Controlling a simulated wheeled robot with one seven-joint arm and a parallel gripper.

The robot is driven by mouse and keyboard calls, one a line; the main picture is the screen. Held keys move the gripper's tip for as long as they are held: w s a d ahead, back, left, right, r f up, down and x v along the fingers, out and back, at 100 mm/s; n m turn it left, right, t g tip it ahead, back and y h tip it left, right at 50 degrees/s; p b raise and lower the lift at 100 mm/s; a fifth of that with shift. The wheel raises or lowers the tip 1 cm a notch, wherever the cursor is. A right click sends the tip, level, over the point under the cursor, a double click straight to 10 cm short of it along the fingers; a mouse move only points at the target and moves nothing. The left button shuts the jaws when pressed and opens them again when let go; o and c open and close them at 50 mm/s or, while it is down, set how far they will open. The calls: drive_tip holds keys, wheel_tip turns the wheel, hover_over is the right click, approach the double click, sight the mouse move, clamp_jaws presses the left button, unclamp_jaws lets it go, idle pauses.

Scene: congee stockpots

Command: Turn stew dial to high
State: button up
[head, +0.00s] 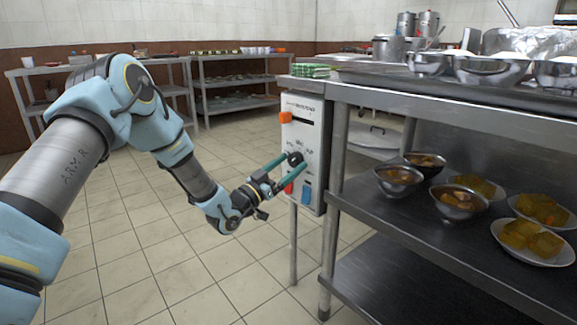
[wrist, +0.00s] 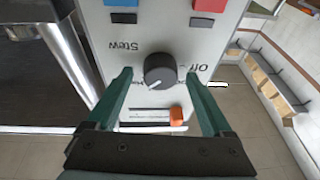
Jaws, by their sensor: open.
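The stew dial is a round black knob (wrist: 160,70) on a white control box (head: 303,135), with a pale pointer mark on its face. The wrist view shows the panel upside down, with "Stew" and "Off" printed near the knob; the mark points to the lower left there. The dial also shows in the head view (head: 295,158), partly behind a fingertip. My gripper (head: 284,170) is open in front of the panel. In the wrist view, its green fingers (wrist: 158,76) stand on either side of the dial, with a gap visible on each side.
An orange slider (wrist: 176,115) sits in a slot on the panel. A red switch (wrist: 209,5) and a blue switch (head: 306,191) are on its other end. A steel table (head: 450,120) with bowls and plates on its shelf stands at right. Open tiled floor lies left.

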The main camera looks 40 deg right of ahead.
drive_tip(key=shift+a, duration=0.1)
drive_tip(key=p+v, duration=0.2)
drive_tip(key=v, duration=0.8)
drive_tip(key=shift+a, duration=0.3)
drive_tip(key=shift+f, duration=0.1)
